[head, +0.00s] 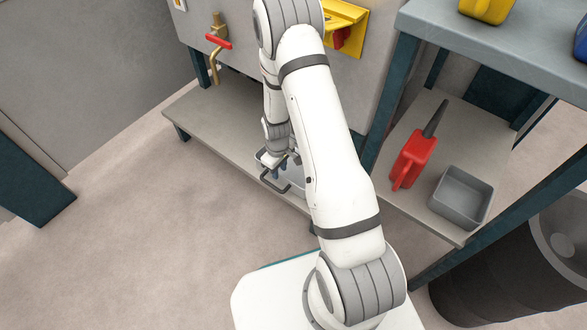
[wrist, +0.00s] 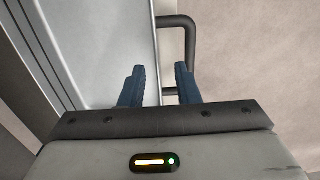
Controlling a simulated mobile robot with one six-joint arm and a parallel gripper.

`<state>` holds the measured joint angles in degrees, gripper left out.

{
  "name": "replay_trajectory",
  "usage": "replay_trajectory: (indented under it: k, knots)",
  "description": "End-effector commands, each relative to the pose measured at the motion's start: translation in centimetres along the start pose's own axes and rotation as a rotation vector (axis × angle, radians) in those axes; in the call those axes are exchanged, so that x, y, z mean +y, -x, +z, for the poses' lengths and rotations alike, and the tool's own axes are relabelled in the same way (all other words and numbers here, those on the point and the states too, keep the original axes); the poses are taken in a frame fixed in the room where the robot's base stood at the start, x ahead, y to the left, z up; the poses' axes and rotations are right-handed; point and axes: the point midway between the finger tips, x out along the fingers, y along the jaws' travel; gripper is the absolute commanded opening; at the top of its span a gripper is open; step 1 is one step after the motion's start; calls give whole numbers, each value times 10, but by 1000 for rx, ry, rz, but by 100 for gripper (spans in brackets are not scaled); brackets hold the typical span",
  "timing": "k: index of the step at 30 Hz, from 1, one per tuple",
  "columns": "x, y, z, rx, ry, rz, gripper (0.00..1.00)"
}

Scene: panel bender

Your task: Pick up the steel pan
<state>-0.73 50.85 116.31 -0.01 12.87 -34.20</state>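The steel pan (wrist: 105,50) fills the left of the wrist view, with its pale inside and straight rim showing. Its dark bar handle (wrist: 190,45) stands out from the rim on the right. In the head view the pan (head: 287,177) is on the low shelf, largely hidden by my arm, with its dark handle toward the front. My gripper (wrist: 159,87) is open at the handle side of the pan. The left blue finger is over the pan side, the right over the handle side, and the rim runs between them. Contact cannot be told.
The low shelf (head: 215,128) is bare left of the pan. A brass valve with a red lever (head: 217,40) hangs above it. On the right shelf are a red can (head: 411,158) and a grey bin (head: 461,196). A dark drum (head: 510,262) stands at the right. The floor at left is clear.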

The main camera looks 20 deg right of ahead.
Motion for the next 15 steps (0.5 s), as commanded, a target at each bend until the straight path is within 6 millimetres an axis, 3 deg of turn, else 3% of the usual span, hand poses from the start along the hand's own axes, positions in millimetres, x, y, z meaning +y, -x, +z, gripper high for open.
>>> replay_trajectory:
  k: [15]
  knots:
    - [5, -62, -5, -1, -15, 0, 29]
